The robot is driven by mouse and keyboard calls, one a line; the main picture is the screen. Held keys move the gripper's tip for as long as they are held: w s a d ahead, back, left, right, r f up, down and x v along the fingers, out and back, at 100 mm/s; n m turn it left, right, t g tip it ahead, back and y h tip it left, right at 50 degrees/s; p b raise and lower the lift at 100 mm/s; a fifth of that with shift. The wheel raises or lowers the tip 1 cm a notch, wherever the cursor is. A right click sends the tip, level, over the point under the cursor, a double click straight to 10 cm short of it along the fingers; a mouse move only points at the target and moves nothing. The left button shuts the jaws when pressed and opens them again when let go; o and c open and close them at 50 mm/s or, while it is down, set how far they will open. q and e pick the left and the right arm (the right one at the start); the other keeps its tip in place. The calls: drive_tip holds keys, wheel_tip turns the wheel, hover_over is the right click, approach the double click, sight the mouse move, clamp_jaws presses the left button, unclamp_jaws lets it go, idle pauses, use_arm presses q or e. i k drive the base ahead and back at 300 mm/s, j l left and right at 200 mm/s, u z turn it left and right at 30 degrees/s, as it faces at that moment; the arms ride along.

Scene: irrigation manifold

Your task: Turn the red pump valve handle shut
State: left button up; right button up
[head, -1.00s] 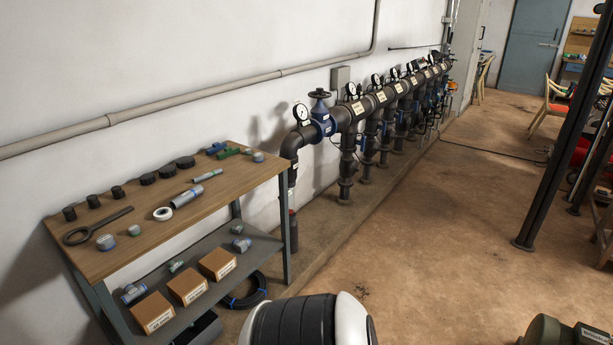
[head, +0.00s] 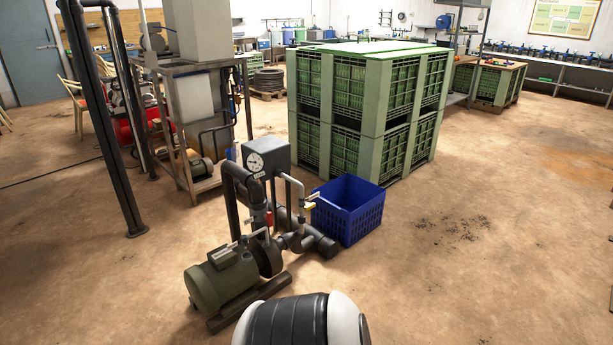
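A green pump motor (head: 222,279) stands on the floor at the lower middle of the head view, with dark pipes rising behind it. A small red handle (head: 268,219) shows on the pipework just above the pump body. It is small in the picture, and I cannot tell whether its valve is open or shut. A yellow handle (head: 310,207) sits to its right on a thin pipe. A grey box with a round gauge (head: 255,162) stands above the pipes. Neither of my grippers is in view.
A blue crate (head: 347,212) stands on the floor right of the pump. Stacked green crates (head: 372,131) are behind it. A dark post (head: 110,140) and a metal frame with a white tank (head: 186,97) stand to the left. Floor at right is clear.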

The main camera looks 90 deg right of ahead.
sight(269, 216)
drive_tip(key=z, duration=2.4)
drive_tip(key=i+l+z, duration=0.15)
